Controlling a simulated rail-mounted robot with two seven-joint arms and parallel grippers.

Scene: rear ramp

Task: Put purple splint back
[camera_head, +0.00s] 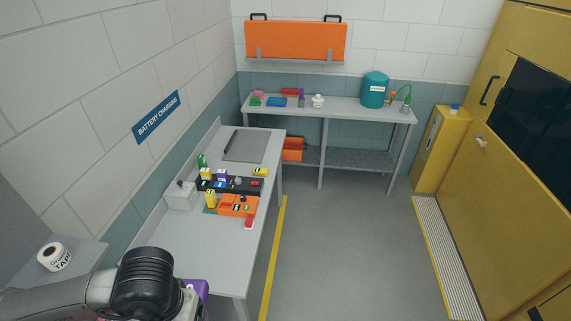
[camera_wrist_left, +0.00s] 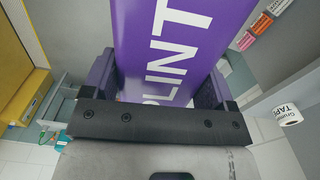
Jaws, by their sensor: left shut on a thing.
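In the left wrist view the purple splint (camera_wrist_left: 170,40) is a broad purple slab with white lettering ending in "LINT". My left gripper (camera_wrist_left: 158,84) is shut on it, with a dark finger at each side, and the splint extends out past the top of the picture. In the head view my left arm comes in at the lower left, and only a small purple part (camera_head: 197,288) shows beside its wrist; the left fingers are hidden there. My right gripper is not in view.
A grey workbench (camera_head: 188,234) with batteries and chargers stands along the left wall. A tape roll (camera_head: 54,257) sits on a grey surface at the left. Several small coloured boxes (camera_wrist_left: 257,28) show at the wrist view's upper right. The floor (camera_head: 340,250) is clear.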

